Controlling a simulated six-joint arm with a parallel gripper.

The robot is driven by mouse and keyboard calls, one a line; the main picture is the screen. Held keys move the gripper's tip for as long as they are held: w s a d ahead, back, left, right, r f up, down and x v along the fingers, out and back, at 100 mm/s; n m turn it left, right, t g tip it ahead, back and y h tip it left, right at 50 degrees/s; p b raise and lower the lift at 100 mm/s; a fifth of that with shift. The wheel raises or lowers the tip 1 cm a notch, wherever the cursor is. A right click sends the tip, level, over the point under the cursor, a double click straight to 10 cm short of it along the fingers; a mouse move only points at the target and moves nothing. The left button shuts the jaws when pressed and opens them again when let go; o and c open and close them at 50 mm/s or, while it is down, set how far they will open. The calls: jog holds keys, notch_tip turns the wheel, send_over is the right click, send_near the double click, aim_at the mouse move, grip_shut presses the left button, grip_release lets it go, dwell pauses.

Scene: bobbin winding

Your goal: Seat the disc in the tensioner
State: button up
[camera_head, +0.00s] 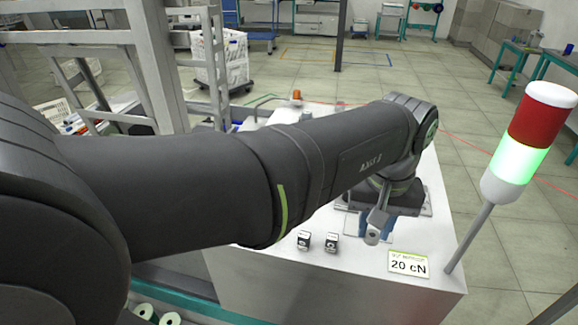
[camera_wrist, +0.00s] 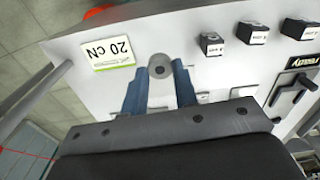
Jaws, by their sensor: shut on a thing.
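My gripper (camera_wrist: 159,72) shows its two blue fingers in the wrist view, shut on a grey piece with a rounded end and a dark round centre, which I take for the disc (camera_wrist: 160,61). In the head view the gripper (camera_head: 364,224) points down over the right part of the white bench top, and the grey round-ended piece (camera_head: 373,236) shows at its tip. The wrist housing hides the rear of the piece. I cannot make out for certain which part is the tensioner, nor whether the disc touches anything below.
A "20 cN" card (camera_head: 408,264) lies on the white bench top (camera_head: 300,285), near a lit red-and-green signal tower (camera_head: 528,140). Small black labelled blocks (camera_head: 304,240) stand left of the gripper. A dark lever unit (camera_wrist: 294,92) shows in the wrist view.

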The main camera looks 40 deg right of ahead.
jog(key=shift+r, duration=0.3)
jog(key=shift+d, duration=0.15)
jog(key=w+d+r, duration=0.1)
jog(key=w+d, duration=0.3)
jog(key=d, duration=0.3)
jog(key=w+d+r, duration=0.1)
jog(key=w+d, duration=0.3)
jog(key=d, duration=0.4)
jog(key=shift+w+f, duration=0.1)
jog(key=shift+f, duration=2.3)
jog(key=shift+f, duration=0.7)
